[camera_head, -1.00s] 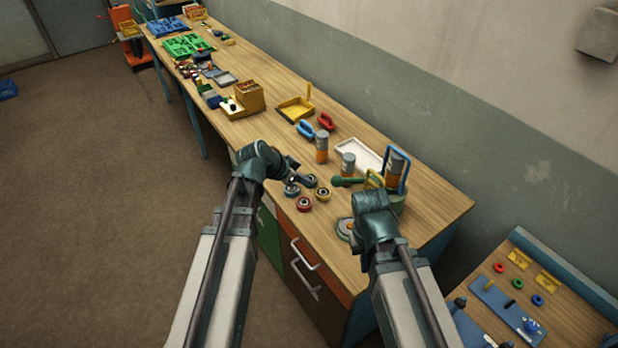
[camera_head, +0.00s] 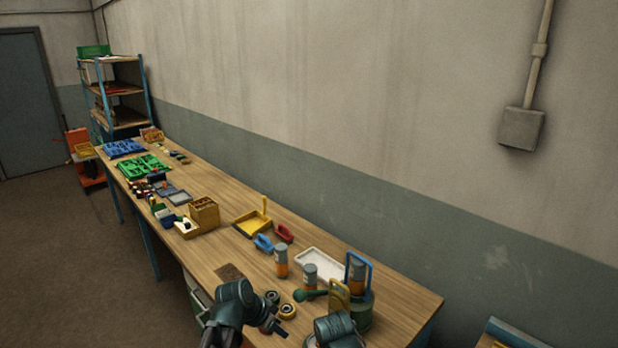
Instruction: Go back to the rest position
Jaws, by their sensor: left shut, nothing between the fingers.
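My left gripper (camera_head: 286,325) is at the bottom of the view, over the near edge of the workbench (camera_head: 225,251), beside small ring-shaped parts (camera_head: 287,311). Its fingers are shut with nothing seen between them. My right arm's dark wrist (camera_head: 335,328) shows at the bottom edge, to the right of the left gripper. The right gripper's fingers cannot be made out. No sewn sack shows in this view.
Orange-and-grey cans (camera_head: 281,261), a white tray (camera_head: 320,264) and a green container with a blue frame (camera_head: 361,308) stand close beyond my arms.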

